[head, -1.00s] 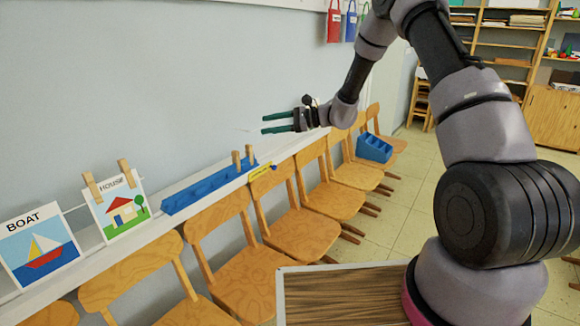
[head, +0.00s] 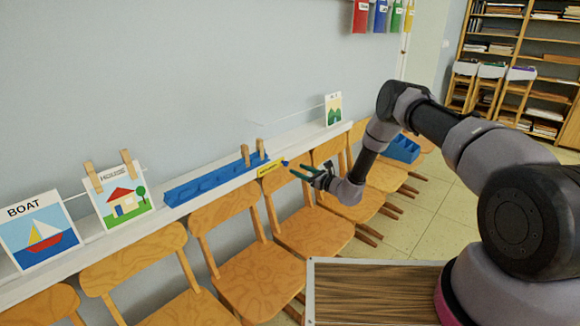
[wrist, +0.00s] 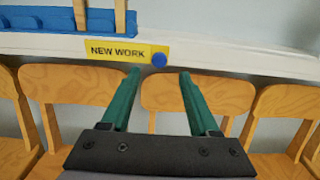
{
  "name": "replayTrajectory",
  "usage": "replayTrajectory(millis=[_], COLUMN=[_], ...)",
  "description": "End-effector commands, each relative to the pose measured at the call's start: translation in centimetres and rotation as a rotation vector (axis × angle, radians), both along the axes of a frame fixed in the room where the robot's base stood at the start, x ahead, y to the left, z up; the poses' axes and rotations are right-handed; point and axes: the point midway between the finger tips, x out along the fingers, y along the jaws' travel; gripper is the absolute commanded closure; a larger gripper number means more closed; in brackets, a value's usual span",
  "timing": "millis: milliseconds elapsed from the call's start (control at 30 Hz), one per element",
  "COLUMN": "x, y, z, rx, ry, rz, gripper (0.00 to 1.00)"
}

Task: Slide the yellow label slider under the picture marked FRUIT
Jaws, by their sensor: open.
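The yellow label slider (head: 268,169), with a blue knob at its right end, sits on the front edge of the white ledge (head: 226,183). In the wrist view the slider (wrist: 112,50) reads "NEW WORK", and its blue knob (wrist: 159,60) lies ahead, between the lines of my fingers. My gripper (head: 292,170) is open and empty, its green fingers close to the knob and apart from the slider. Pictures on the ledge are BOAT (head: 40,233), HOUSE (head: 120,198) and a small green one (head: 333,109) at far right with unreadable lettering. I see no picture legibly marked FRUIT.
A blue tray (head: 205,183) with two upright clothespins at its right end stands on the ledge. Several wooden chairs (head: 262,272) line the wall below it. A blue bin (head: 402,149) rests on a chair farther right. Bare ledge lies between tray and green picture.

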Motion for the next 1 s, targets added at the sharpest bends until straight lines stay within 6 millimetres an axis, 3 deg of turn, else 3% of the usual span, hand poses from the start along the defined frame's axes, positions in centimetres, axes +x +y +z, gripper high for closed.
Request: replayTrajectory(millis=[100, 300, 733, 767, 900, 1000], x=[1.4, 3.2, 3.9, 3.9, 3.9, 3.9], y=[2.0, 4.2, 5.0, 5.0, 5.0, 5.0], z=[0.0, -0.1, 0.0, 0.0, 0.0, 0.0], rx=[-0.002, -0.002, -0.001, -0.001, -0.001, -0.001], ry=[-0.002, -0.001, 0.001, 0.001, 0.001, 0.001], rz=[0.003, 0.002, 0.001, 0.001, 0.001, 0.001], gripper=[0.39, 0.39, 0.39, 0.46, 1.0, 1.0])
